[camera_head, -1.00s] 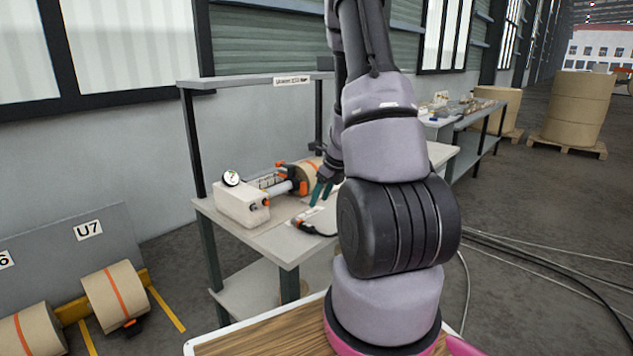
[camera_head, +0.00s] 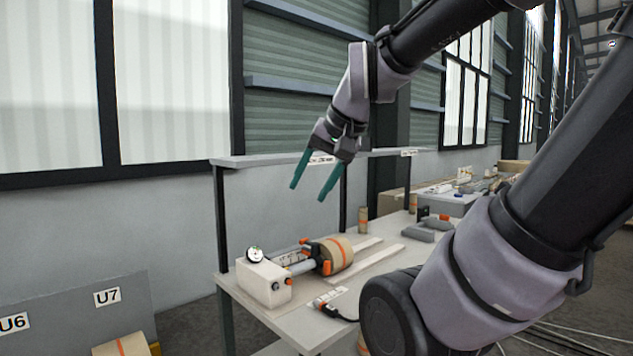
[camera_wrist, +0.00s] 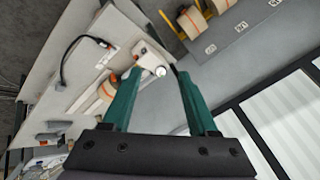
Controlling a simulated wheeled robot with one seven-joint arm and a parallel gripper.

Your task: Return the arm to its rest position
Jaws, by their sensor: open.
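My gripper (camera_head: 309,182) is raised above the workbench, with its two green fingers apart and pointing down. Nothing is between the fingers. In the wrist camera view the open fingers (camera_wrist: 156,92) show with the bench beyond them. Below my gripper, the unwind device (camera_head: 265,282) with a round gauge stands on the bench. A kraft roll (camera_head: 338,252) with an orange stripe sits at the end of its shaft, apart from my gripper. My arm is bent, and its large links cover the right of the head view.
The workbench (camera_head: 290,327) has an upper shelf (camera_head: 290,160) on posts close to my gripper. A cabled hand tool (camera_head: 328,308) lies at the front edge. A panel marked U7 (camera_head: 107,297) stands at the lower left. Another bench (camera_head: 440,200) with small items is behind.

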